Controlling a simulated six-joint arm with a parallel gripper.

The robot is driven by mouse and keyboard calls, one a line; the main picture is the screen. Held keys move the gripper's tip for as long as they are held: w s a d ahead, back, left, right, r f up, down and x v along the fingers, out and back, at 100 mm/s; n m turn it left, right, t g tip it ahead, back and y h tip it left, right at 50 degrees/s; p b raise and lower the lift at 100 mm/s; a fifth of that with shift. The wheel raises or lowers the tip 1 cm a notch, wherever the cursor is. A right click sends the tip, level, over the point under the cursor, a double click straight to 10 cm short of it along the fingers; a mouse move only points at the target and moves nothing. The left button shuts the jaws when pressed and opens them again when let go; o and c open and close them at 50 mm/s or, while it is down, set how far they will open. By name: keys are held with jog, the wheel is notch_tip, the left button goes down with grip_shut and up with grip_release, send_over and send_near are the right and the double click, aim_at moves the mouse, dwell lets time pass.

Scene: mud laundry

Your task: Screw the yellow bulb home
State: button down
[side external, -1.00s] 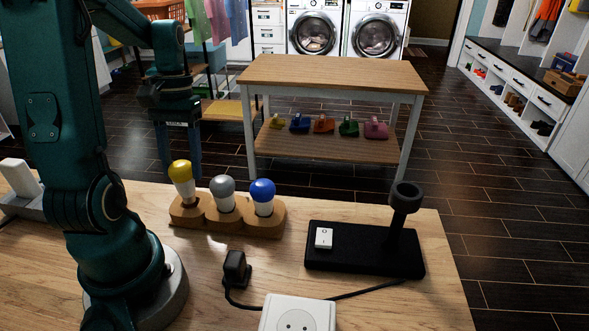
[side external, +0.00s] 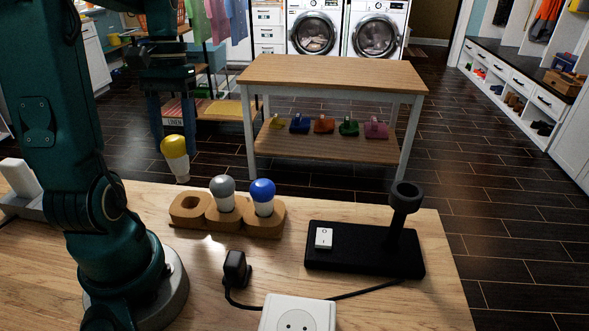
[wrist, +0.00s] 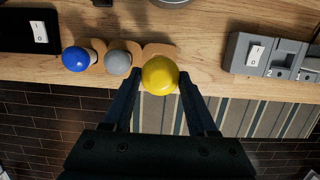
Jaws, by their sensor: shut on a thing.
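The yellow bulb (side external: 174,147) hangs upright above the left end of the wooden bulb rack (side external: 188,225), clear of its empty hole. My gripper (wrist: 160,80) is shut on the yellow bulb, with a finger on each side of it in the wrist view (wrist: 160,75). The black lamp stand (side external: 350,262) is at the right of the bench. Its round socket (side external: 405,196) is open at the top and empty. A white rocker switch (side external: 324,238) is on the base. The bulb's lower end is hidden in the wrist view.
A grey bulb (side external: 222,190) and a blue bulb (side external: 262,192) stand in the rack. A black plug (side external: 235,270) with its cable and a white wall outlet (side external: 298,315) are at the front.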

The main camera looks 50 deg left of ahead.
aim_at(184, 173)
dwell(0.4)
jog(key=shift+w+a+x, duration=0.1)
jog(key=shift+x, duration=0.7)
jog(key=shift+w+a+x, duration=0.15)
jog(key=shift+x, duration=0.65)
jog(key=shift+w+a+x, duration=0.1)
jog(key=shift+x, duration=0.7)
jog(key=shift+w+a+x, duration=0.1)
jog(key=shift+x, duration=0.7)
jog(key=shift+w+a+x, duration=0.15)
jog(key=shift+x, duration=0.6)
dwell(2.4)
jog(key=shift+c, duration=0.6)
grip_release()
jog(key=shift+f, duration=0.1)
jog(key=c, duration=0.4)
